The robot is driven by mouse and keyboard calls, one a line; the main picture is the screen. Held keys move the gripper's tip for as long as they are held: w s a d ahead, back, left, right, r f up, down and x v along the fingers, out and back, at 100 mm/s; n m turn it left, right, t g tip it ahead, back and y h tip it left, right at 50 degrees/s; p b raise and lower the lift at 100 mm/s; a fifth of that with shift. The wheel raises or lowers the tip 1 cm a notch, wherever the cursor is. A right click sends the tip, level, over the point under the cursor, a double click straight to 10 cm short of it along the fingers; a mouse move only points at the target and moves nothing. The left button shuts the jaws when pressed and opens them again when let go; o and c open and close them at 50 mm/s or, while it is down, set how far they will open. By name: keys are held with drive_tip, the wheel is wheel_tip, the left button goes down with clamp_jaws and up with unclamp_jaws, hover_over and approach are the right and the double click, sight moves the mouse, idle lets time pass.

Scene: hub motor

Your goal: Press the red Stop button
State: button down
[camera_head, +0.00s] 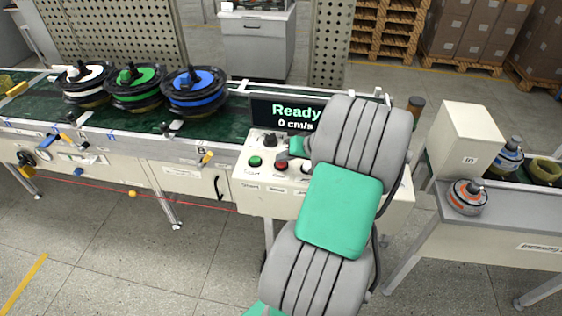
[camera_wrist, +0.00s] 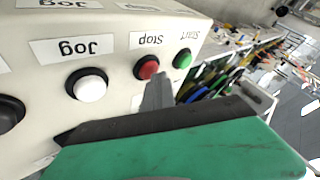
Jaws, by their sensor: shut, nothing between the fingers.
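The red Stop button (camera_wrist: 147,67) sits on the sloped face of a cream control box (camera_wrist: 120,28), under an upside-down "Stop" label in the wrist view. In the head view the red button (camera_head: 281,165) shows just left of my arm. My gripper (camera_wrist: 158,80) is shut and empty. Its grey fingertips are at the lower right edge of the red button in the wrist view; I cannot tell whether they touch it. In the head view my gripper (camera_head: 284,156) is over the button row, partly hidden by my arm.
The green Start button (camera_wrist: 182,58) is close beside the red one, and a white Jog button (camera_wrist: 87,85) is on its other side. A display (camera_head: 288,114) above the box reads "Ready 0 cm/s". A conveyor (camera_head: 215,128) with several wheel hubs runs to the left.

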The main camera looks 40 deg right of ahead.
sight(284, 164)
drive_tip(key=shift+r+p, duration=0.4)
drive_tip(key=shift+r, duration=0.4)
drive_tip(key=shift+r, duration=0.1)
wheel_tip(284, 164, up, 5)
drive_tip(key=p, duration=0.3)
drive_tip(key=shift+p, duration=0.35)
